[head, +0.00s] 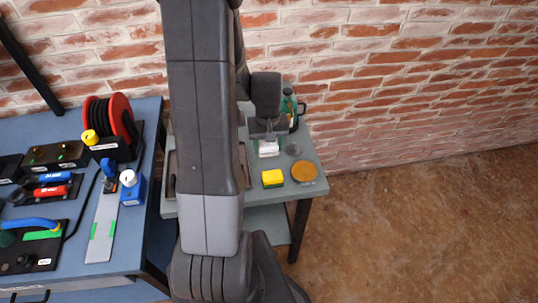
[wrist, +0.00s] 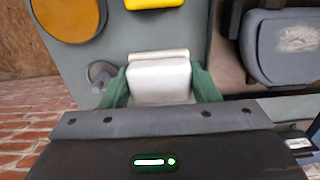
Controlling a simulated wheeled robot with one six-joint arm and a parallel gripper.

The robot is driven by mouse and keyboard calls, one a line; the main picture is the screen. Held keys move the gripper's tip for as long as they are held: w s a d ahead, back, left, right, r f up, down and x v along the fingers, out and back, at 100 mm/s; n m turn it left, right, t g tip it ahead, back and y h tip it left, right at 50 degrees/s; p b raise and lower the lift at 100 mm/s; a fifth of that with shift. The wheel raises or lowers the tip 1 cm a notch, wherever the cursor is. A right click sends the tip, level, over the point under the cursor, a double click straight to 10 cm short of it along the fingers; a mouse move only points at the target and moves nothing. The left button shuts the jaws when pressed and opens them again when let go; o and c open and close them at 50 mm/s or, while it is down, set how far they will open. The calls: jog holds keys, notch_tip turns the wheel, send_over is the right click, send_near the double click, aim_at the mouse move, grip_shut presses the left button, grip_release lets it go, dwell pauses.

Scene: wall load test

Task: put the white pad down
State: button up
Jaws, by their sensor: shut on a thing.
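The white pad (wrist: 160,80) is between the two green fingers of my gripper (wrist: 160,88) in the wrist view. The gripper is shut on it. In the head view the white pad (head: 268,148) shows below my gripper (head: 267,138), over the back part of the small grey-green table (head: 290,215). I cannot tell whether the pad touches the table top.
A yellow block (head: 273,178) and a round orange-topped dish (head: 304,172) lie near the pad. A green bottle (head: 289,105) stands behind by the brick wall. A crowded blue bench (head: 148,200) is at left.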

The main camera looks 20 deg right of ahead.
aim_at(268, 162)
jog(key=shift+f, duration=2.3)
jog(key=shift+f, duration=0.3)
jog(key=o, duration=1)
jog(key=shift+s+r, duration=0.1)
jog(key=shift+a, duration=0.1)
